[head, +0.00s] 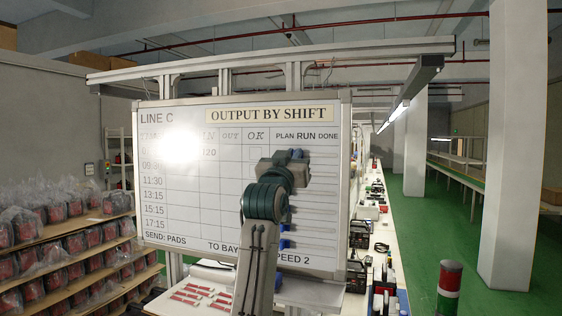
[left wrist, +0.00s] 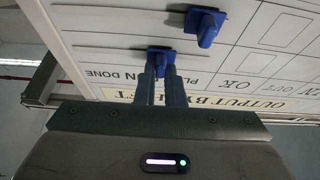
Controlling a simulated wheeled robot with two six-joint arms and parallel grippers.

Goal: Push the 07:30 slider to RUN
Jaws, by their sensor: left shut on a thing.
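The whiteboard (head: 200,215) headed OUTPUT BY SHIFT stands in front of me, with PLAN, RUN and DONE labels at its upper right. My left gripper (head: 298,154) is at the top row below these labels and covers part of it. In the left wrist view, where the board appears upside down, the left gripper (left wrist: 158,72) is shut on a blue slider (left wrist: 162,52). This slider appears level with the RUN label. A second blue slider (left wrist: 205,25) sits one row further down the board, nearer the PLAN side. The 07:30 label is washed out by glare. My right gripper is not in view.
The board's metal frame (head: 345,190) runs close to the right of the gripper. More blue sliders (head: 284,244) show lower on the board, partly behind my arm. Shelves of bagged goods (head: 70,245) stand left; a red-green beacon (head: 449,285) stands at lower right.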

